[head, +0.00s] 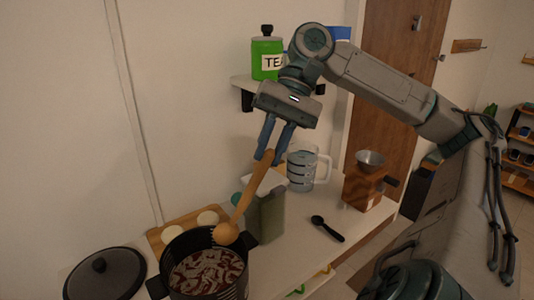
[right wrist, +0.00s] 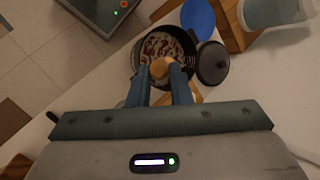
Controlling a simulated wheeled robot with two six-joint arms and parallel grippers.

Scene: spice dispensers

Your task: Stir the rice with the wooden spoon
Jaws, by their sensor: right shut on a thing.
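My right gripper (head: 270,156) is shut on the upper handle of the wooden spoon (head: 251,198). The spoon hangs tilted, its head at the lower left, by the right rim of the black pot (head: 247,284). I cannot tell whether the head touches the rim. The rice (head: 206,271) in the pot looks dark red with pale pieces. In the right wrist view, the spoon (right wrist: 160,68) shows between the fingers of my right gripper (right wrist: 160,78), with the rice (right wrist: 160,45) beyond it. My left gripper is in neither view.
A black lid (head: 106,275) lies left of the pot. A wooden board (head: 163,232) with pale round items lies behind it. A grey-green container (head: 268,217), clear jug (head: 302,168), black scoop (head: 327,229) and wooden grinder (head: 363,190) stand or lie to the right. A shelf (head: 241,84) holds a green tea tin (head: 266,58).

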